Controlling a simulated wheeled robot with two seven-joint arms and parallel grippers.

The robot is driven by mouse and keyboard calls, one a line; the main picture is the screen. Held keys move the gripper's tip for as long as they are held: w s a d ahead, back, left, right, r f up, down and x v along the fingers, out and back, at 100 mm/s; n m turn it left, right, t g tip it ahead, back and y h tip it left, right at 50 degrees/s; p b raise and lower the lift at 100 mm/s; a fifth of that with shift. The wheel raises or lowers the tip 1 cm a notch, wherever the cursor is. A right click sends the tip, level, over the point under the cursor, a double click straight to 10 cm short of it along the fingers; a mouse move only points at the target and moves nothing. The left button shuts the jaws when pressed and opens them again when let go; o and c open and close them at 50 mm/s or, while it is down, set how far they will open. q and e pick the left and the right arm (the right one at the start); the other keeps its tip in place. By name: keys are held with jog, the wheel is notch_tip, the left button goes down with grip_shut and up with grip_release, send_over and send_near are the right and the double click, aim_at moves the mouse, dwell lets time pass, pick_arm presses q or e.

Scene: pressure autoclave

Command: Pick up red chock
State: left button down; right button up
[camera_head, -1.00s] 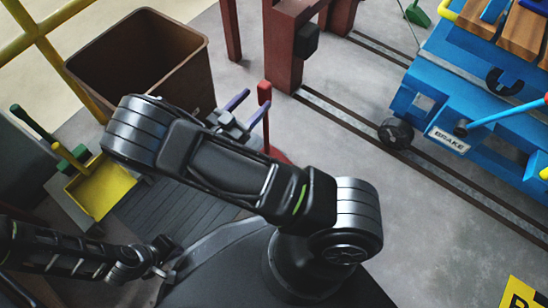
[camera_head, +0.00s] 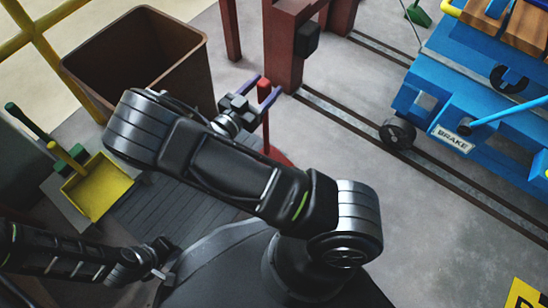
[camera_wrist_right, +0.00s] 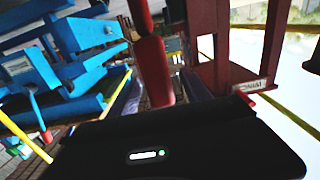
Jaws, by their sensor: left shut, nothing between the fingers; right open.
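A red upright piece (camera_head: 264,91) stands on a thin post above a round red base on the floor. It is the likeliest red chock, but I cannot be sure. My right gripper (camera_head: 269,83) is open, with its purple fingers on either side of the top of this piece. In the right wrist view the red piece (camera_wrist_right: 154,72) stands upright between the spread fingers. I cannot tell whether either finger touches it. My left gripper (camera_head: 163,272) is shut and empty, low at the left, away from the red piece.
A brown bin (camera_head: 140,62) stands just left of my right gripper. A red frame (camera_head: 285,50) stands behind it. A blue cart (camera_head: 470,120) with a brake label is on floor rails at the right. A yellow dustpan (camera_head: 97,188) lies at the left.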

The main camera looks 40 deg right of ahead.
grip_shut()
dwell(0.6)
jog(key=shift+r, duration=0.1)
dwell(0.7)
